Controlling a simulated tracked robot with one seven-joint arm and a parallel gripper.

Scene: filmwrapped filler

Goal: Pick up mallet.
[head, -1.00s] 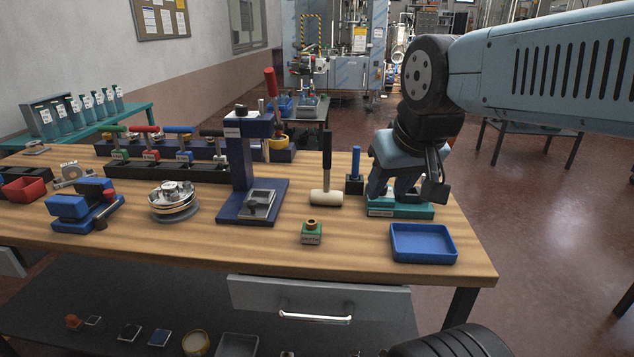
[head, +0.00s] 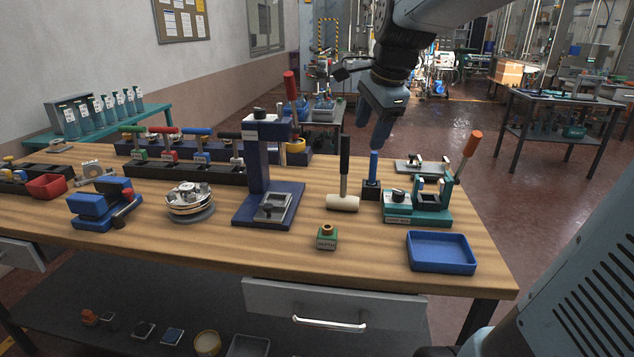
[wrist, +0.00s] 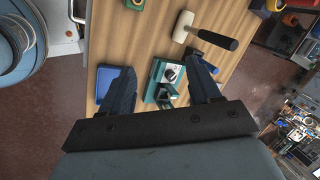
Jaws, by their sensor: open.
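The mallet has a cream head (head: 343,203) lying on the wooden bench and a black handle (head: 345,155) that stands up from it. In the wrist view the mallet's cream head (wrist: 183,26) and black handle (wrist: 218,39) lie beyond the fingertips, toward the upper right. My gripper (head: 381,125) is above the bench, to the right of and higher than the mallet. In the wrist view my gripper (wrist: 160,68) has its two fingers spread with nothing held, and the teal fixture (wrist: 158,75) shows between them. The mallet is apart from the fingers.
A black block with a blue post (head: 371,188) stands just right of the mallet. The teal fixture (head: 415,218) and blue tray (head: 440,252) are further right. A navy press (head: 262,190) stands left, a green block (head: 327,238) in front. Bare wood lies around the mallet's head.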

